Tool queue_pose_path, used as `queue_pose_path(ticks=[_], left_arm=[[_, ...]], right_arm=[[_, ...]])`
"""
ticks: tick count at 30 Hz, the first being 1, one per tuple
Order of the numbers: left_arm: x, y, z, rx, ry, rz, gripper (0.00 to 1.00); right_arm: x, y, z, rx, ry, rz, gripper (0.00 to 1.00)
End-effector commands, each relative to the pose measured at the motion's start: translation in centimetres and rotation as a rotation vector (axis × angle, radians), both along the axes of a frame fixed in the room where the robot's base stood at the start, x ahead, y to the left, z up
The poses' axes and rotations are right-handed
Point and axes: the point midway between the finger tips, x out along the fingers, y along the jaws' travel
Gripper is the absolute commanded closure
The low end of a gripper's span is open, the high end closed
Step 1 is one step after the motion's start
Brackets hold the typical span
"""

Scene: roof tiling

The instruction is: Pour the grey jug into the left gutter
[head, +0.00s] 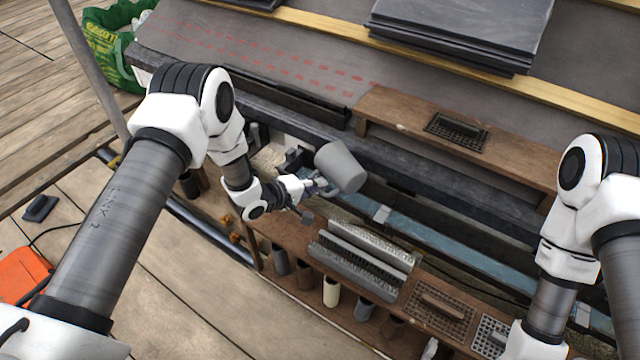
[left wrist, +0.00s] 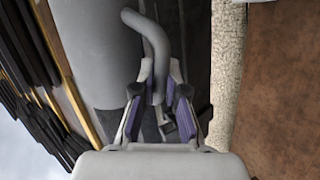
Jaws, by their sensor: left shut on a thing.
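The grey jug (head: 341,166) is held tilted above the eave, near the middle of the head view. My left gripper (head: 316,187) is shut on its handle; the jug's smooth side (left wrist: 95,45) and curved handle (left wrist: 152,42) show in the left wrist view, with the handle between the fingers (left wrist: 160,100). No liquid stream is visible. A long gutter with a bluish inside (head: 440,243) runs from below the jug toward the lower right; I cannot tell whether it is the left gutter. My right gripper is out of view.
A wooden bench (head: 290,232) carries ribbed grey pieces (head: 365,255) and grates (head: 440,305), with several tubes below. A brown plank (head: 405,112) with a dark grate lies on the roof edge. Stacked slates (head: 460,30) sit higher up.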

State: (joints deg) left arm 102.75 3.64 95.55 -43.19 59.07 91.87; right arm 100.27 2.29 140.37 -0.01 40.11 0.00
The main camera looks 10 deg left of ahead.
Motion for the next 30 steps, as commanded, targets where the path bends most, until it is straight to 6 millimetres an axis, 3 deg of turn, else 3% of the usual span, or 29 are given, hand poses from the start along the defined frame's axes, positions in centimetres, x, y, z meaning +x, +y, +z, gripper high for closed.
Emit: queue_pose_path(ticks=[30], left_arm=[[0.03, 0.03, 0.11, -0.097, 0.074, -0.001, 1.00]], right_arm=[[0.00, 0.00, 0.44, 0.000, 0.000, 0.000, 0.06]])
